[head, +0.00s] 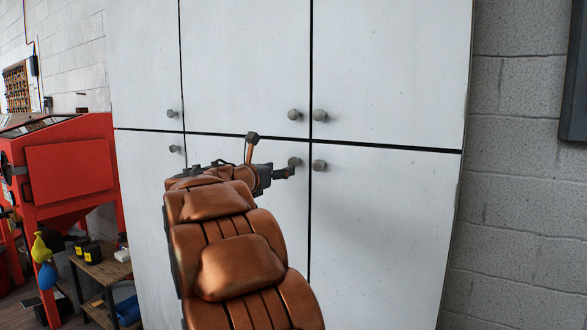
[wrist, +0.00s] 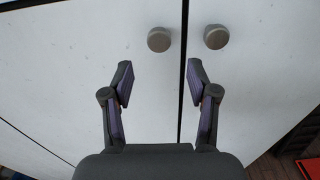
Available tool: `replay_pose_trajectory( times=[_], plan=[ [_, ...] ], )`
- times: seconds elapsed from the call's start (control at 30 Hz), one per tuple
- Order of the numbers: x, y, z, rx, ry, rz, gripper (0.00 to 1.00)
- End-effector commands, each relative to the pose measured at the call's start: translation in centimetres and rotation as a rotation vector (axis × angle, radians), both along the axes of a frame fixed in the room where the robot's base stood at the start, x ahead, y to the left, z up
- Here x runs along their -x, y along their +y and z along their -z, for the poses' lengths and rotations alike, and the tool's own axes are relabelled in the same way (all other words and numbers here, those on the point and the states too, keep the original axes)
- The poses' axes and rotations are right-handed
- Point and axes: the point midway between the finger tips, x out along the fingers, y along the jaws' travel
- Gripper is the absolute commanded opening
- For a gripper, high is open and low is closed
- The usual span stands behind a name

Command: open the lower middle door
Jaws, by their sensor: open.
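The lower middle door (head: 284,220) is a flat white cabinet panel, closed, partly hidden behind my arm. Its round grey knob (head: 294,162) sits near the top right corner. In the wrist view this knob (wrist: 159,39) is the left one of two, beyond the fingertips and roughly centred between them. My gripper (head: 287,172) is just left of and below the knob in the head view. In the wrist view my gripper (wrist: 160,75) is open, with nothing between its fingers and a gap to the knob.
The lower right door's knob (head: 319,165) is close beside, across a narrow vertical seam. Upper doors with knobs (head: 294,115) are above. A red cabinet (head: 70,170) and a low wooden table (head: 100,268) stand at left. A block wall (head: 520,220) is at right.

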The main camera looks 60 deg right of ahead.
Motion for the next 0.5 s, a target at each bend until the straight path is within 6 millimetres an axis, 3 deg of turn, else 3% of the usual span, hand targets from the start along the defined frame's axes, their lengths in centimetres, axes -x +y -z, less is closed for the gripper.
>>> replay_pose_trajectory(
  times=[0.17, 0.5],
  plan=[
    [-0.2, -1.4, -0.5, 0.023, 0.032, -0.001, 0.59],
    [-0.3, -6.1, -0.6, 0.022, 0.029, 0.003, 0.59]
  ],
)
